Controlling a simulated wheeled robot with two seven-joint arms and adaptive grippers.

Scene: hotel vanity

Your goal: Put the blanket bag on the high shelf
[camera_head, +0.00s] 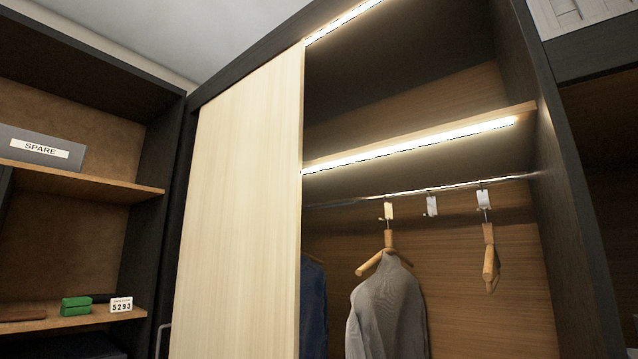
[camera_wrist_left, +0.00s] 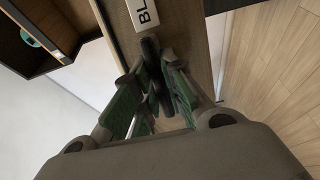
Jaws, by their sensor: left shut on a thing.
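The high shelf (camera_head: 440,134) is the lit board inside the open part of the wardrobe in the head view, above the hanging rail. The space over it looks empty as far as I can see. My left gripper (camera_wrist_left: 158,75) shows in the left wrist view, its green-padded fingers closed on a dark handle-like part. Just beyond is a brown-grey surface (camera_wrist_left: 187,32) with a white label (camera_wrist_left: 143,12) reading "BL", which appears to be the blanket bag. Most of the bag is cut off or hidden by the gripper. Neither gripper shows in the head view.
A pale sliding door (camera_head: 240,200) covers the wardrobe's left part. A dark side panel (camera_head: 560,170) bounds the opening on the right. A grey jacket (camera_head: 388,310) hangs below the shelf. A SPARE box (camera_head: 40,149) sits on the left shelving.

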